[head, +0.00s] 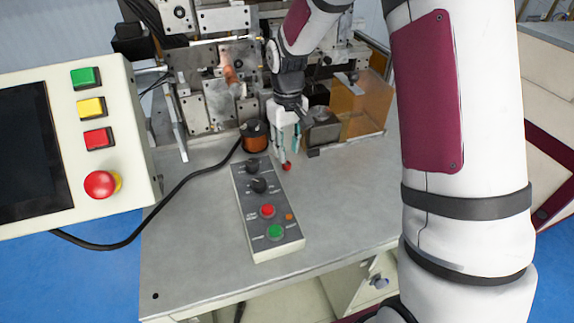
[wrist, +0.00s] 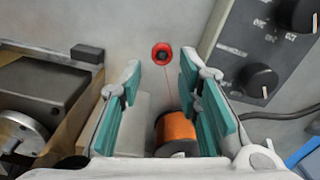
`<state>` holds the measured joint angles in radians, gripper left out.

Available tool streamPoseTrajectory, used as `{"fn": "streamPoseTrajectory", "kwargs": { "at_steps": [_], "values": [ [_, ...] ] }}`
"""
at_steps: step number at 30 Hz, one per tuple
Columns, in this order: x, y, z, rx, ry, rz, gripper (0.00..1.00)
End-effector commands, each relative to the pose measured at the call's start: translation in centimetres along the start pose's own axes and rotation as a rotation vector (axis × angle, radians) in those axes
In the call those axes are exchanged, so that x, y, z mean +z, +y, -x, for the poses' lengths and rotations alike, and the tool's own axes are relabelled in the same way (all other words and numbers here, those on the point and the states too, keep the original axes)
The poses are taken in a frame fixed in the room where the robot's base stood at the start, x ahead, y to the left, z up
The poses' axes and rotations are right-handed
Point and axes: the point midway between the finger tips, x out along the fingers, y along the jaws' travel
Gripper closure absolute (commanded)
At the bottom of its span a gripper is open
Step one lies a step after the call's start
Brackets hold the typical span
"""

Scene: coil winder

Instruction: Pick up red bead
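The red bead (wrist: 162,46) is a small ring with a dark centre hole on the grey tabletop. In the wrist view it lies a little beyond my fingertips, roughly centred between them. In the head view the bead (head: 287,167) shows at the lower end of my gripper (head: 289,152). My gripper (wrist: 161,76) is open, with its teal finger pads apart and nothing between the tips. Contact between a finger and the bead cannot be told from the head view.
A copper wire spool (head: 254,136) stands left of my gripper; a thin red line runs between it and the bead in the wrist view. The knob-and-button control box (head: 265,205) lies close by. Winder metalwork (head: 220,100) and an amber panel (head: 362,107) stand behind. The front right tabletop is clear.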

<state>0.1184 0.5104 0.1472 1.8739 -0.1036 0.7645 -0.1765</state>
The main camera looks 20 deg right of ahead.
Motion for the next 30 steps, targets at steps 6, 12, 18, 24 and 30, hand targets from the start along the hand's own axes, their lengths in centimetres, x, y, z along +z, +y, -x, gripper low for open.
{"fn": "streamPoseTrajectory", "kwargs": {
  "at_steps": [6, 12, 18, 24, 30],
  "values": [
    [0.2, -0.3, -3.1, 0.000, -0.003, 0.000, 0.69],
    [0.1, -0.2, -4.4, 0.001, 0.000, 0.000, 0.69],
    [0.1, -0.2, -4.4, 0.001, 0.001, 0.000, 0.71],
    [0.1, -0.2, -4.4, 0.001, 0.000, 0.000, 0.89],
    [0.1, -0.2, -4.4, 0.001, 0.000, 0.000, 0.89]
  ]
}}
